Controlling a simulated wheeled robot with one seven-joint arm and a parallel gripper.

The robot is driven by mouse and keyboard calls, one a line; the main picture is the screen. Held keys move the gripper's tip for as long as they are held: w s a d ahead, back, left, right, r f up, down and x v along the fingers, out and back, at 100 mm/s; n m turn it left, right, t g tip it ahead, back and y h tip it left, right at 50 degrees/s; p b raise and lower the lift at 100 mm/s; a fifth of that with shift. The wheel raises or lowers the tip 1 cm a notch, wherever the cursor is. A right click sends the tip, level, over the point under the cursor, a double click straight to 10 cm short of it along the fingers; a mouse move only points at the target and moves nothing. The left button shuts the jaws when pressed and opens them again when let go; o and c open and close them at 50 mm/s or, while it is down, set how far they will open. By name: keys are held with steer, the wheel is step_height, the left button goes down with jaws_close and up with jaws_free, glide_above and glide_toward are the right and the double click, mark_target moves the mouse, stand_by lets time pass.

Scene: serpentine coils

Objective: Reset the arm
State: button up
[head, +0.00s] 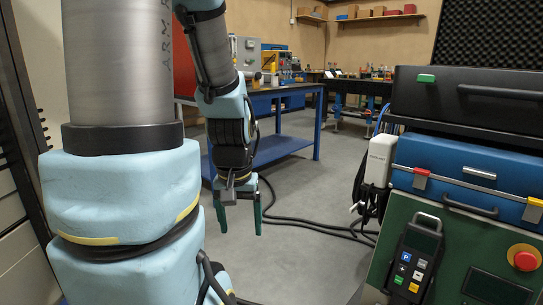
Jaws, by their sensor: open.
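My gripper (239,208) hangs from my arm left of the picture's middle, pointing down. Its two green fingers are apart, with nothing between them. The gripper is in the air, and grey floor shows behind and below it. My arm's large grey and light-blue links fill the left side of the view. The wrist above the gripper is dark with light-blue covers.
A green and blue control cabinet (492,225) with a red stop button (523,257) and a hanging pendant (416,256) stands at right. A blue workbench (294,145) stands behind the gripper. Black cables (325,226) cross the floor. Grey floor (310,255) is open between the arm and the cabinet.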

step_height(320, 180, up, 17)
steer(key=p, duration=1.4)
steer(key=shift+p, duration=0.3)
stand_by(0.4)
